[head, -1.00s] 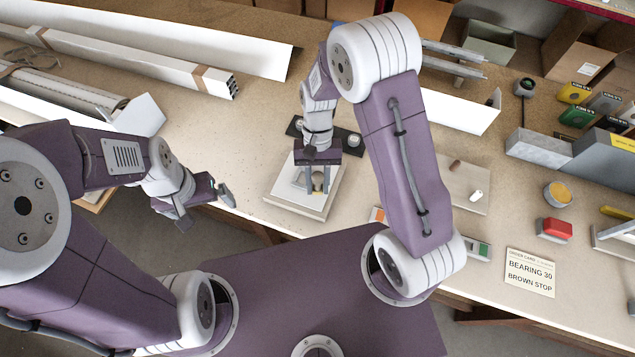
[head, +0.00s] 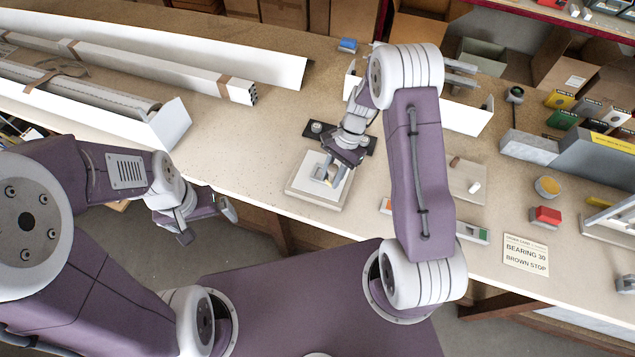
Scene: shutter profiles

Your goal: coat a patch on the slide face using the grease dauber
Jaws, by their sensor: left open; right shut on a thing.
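My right gripper (head: 327,174) is shut on a small, mostly hidden thing, probably the grease dauber. It is tilted low over a pale square plate (head: 306,186) on the bench. A small yellowish bit shows between the fingers; I cannot tell whether it touches the plate. The plate's light upper face may be the slide face; no coated patch can be made out on it. My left gripper (head: 207,221) is open and empty, off the bench's front edge at the left.
A black strip with round knobs (head: 317,127) lies behind the plate. Long profiles (head: 150,66) fill the back left. Bench left of the plate is clear.

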